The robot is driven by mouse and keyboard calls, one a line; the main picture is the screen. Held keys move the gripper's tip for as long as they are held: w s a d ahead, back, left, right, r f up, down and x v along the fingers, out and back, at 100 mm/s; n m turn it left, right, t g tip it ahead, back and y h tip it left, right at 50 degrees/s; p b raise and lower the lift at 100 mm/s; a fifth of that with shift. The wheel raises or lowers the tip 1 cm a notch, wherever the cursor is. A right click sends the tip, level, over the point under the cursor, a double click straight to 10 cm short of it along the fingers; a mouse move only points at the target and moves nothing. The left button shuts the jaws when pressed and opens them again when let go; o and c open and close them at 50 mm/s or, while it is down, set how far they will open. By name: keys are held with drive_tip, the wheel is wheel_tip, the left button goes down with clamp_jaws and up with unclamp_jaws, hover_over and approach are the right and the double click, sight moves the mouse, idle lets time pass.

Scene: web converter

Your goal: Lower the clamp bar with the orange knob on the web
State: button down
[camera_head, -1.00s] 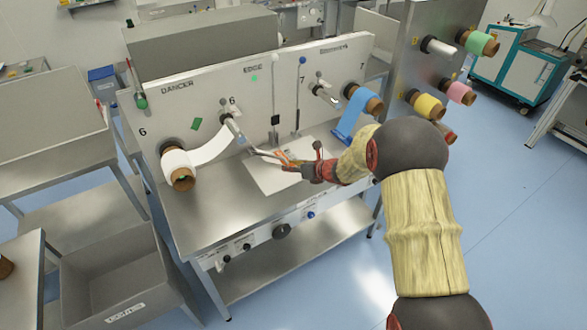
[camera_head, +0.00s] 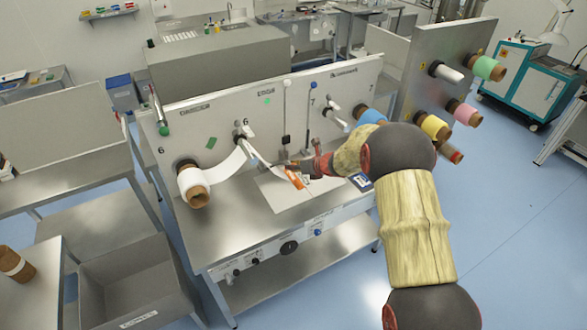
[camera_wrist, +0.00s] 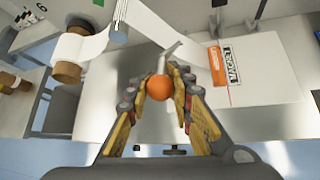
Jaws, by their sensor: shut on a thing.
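The orange knob (camera_wrist: 159,88) sits between the fingers of my gripper (camera_wrist: 161,80) in the wrist view, and the gripper is shut on it. A short metal rod (camera_wrist: 163,64) runs from the knob away from me; I take it for part of the clamp bar. The white web (camera_head: 228,166) runs from its roll (camera_head: 194,184) up to a roller on the panel; it also shows in the wrist view (camera_wrist: 150,25). In the head view my gripper (camera_head: 282,164) is in front of the panel, above the table, and the knob cannot be made out. Whether the bar touches the web cannot be told.
A white board (camera_head: 283,198) with orange and dark printed labels lies on the steel table (camera_head: 240,223). Two upright levers (camera_head: 286,105) stand on the panel near my gripper. A blue roll (camera_head: 371,117) is to the right, partly behind my arm.

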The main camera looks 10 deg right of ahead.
drive_tip(key=shift+w+r, duration=0.15)
drive_tip(key=shift+r, duration=0.05)
drive_tip(key=c, duration=1.8)
unclamp_jaws()
drive_tip(key=shift+d, duration=0.1)
drive_tip(key=shift+c, duration=0.2)
drive_tip(key=o, duration=0.3)
drive_tip(key=shift+f, duration=0.1)
drive_tip(key=v, duration=1.2)
